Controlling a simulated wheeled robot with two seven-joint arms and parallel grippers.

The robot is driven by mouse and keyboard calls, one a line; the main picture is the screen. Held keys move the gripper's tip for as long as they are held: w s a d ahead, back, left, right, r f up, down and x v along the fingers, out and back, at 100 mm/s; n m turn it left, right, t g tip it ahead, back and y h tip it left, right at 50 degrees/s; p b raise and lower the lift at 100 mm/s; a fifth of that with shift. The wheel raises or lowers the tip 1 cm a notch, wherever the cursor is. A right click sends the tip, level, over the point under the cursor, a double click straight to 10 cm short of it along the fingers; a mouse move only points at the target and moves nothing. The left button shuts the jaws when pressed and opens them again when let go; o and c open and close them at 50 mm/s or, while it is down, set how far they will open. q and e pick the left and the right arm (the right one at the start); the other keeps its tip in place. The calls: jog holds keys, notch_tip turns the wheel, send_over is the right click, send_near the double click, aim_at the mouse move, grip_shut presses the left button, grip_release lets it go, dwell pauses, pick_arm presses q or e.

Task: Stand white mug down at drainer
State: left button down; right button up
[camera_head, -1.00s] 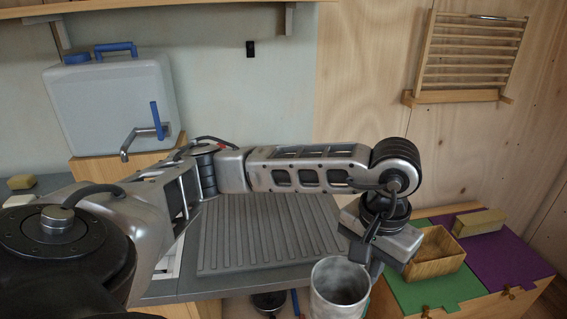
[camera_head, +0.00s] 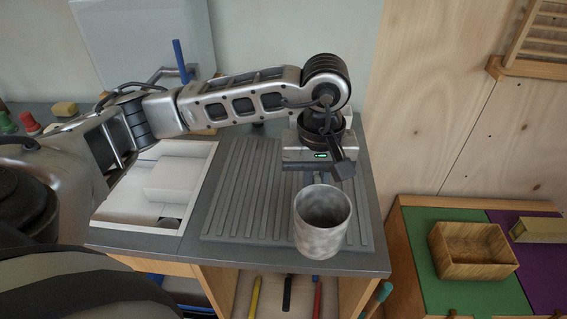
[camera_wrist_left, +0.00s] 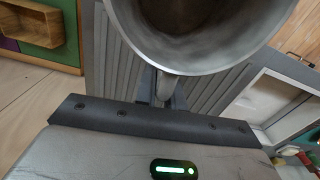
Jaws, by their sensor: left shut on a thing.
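The white mug (camera_head: 320,238), mottled and greyish, is upright with its open top facing up. It appears over the front right part of the drainer (camera_head: 236,205), a grey ridged board on the counter. I cannot tell whether its base touches the board. My left gripper (camera_head: 313,181) is behind the mug and shut on its handle, which the mug mostly hides in the head view. In the left wrist view the mug (camera_wrist_left: 150,40) fills the top, and its handle (camera_wrist_left: 168,87) sits between the fingers of the gripper (camera_wrist_left: 163,101). My right gripper is not in view.
A white sink with a pale block (camera_head: 176,182) is left of the drainer. The counter's front edge (camera_head: 290,264) is close to the mug. Lower right, a wooden box (camera_head: 472,262) stands on a green lid (camera_head: 420,225). The drainer's left part is clear.

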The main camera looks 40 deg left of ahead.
pick_arm(q)
jog(key=a+f+n+b, duration=0.1)
jog(key=a+f+n, duration=0.1)
jog(key=n, duration=0.9)
jog(key=w+a+f+n+b, duration=0.1)
jog(key=a+f+n+b, duration=0.1)
jog(key=n, duration=1)
jog(key=w+a+f+n+b, duration=0.1)
jog(key=f+n, duration=0.3)
jog(key=n, duration=0.8)
jog(key=shift+w+a+b, duration=0.25)
jog(key=shift+a+b, duration=0.4)
jog(key=shift+a, duration=0.25)
jog(key=shift+f+b, duration=0.3)
jog(key=shift+f, duration=0.2)
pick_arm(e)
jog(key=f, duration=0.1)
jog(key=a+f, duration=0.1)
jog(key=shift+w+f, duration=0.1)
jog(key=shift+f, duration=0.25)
